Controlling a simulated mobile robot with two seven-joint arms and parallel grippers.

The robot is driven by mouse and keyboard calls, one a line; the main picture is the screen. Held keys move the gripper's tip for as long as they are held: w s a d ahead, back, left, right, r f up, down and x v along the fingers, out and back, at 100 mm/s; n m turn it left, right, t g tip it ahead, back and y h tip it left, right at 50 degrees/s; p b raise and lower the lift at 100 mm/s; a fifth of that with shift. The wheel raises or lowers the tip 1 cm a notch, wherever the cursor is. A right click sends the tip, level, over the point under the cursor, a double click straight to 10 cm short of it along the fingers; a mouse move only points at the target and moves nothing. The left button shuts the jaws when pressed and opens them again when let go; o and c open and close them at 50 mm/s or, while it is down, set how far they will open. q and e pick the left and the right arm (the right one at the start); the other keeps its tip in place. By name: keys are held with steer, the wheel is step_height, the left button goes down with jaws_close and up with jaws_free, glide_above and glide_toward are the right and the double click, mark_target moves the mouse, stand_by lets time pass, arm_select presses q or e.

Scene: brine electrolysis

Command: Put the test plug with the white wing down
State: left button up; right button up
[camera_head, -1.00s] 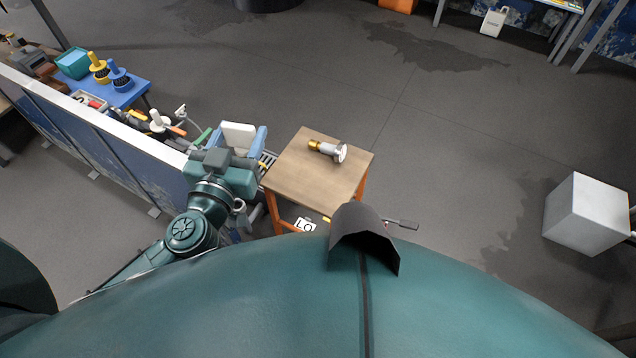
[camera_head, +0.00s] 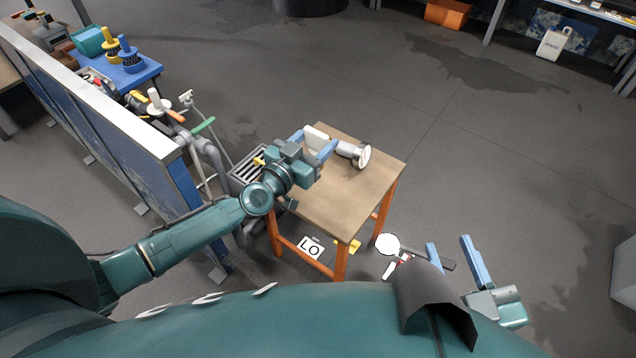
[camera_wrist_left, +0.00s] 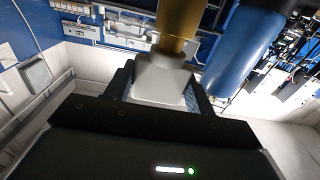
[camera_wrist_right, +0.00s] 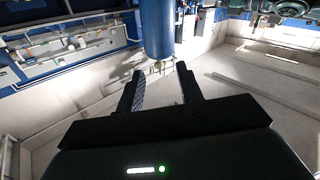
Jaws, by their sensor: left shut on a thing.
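The test plug's white wing (camera_head: 316,137) is a pale block between the blue fingers of my left gripper (camera_head: 319,146), which is shut on it. In the left wrist view the white wing (camera_wrist_left: 163,80) sits between the fingertips, with a brass-coloured cylinder (camera_wrist_left: 180,22) beyond it. My left gripper is over the back left part of the small wooden table (camera_head: 345,205). I cannot tell whether the plug touches the top. The rest of the plug is hidden in the head view. My right gripper (camera_head: 454,254) is open and empty, right of the table.
A silver fitting with a round white face (camera_head: 354,153) lies on the table, close right of my left gripper. The front of the tabletop is bare. A blue-white partition (camera_head: 110,115) and grey pipes (camera_head: 208,150) stand at left. An "LO" sign (camera_head: 311,248) is below the table.

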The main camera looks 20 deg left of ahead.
mark_target(313, 155)
arm_select(q)
step_height(313, 155, down, 4)
steer(key=shift+r+b, duration=0.15)
steer(key=shift+b, duration=1)
steer(key=shift+f+b, duration=0.4)
steer(key=shift+f, duration=0.05)
step_height(313, 155, down, 4)
steer(key=b, duration=0.3)
steer(key=shift+r, duration=0.25)
arm_select(e)
steer(key=shift+a+t+y, duration=0.6)
steer(key=shift+a+y, duration=0.3)
steer(key=shift+y, duration=0.3)
steer(key=shift+f, duration=0.1)
arm_select(q)
steer(key=shift+f, duration=0.2)
steer(key=o, duration=1.1)
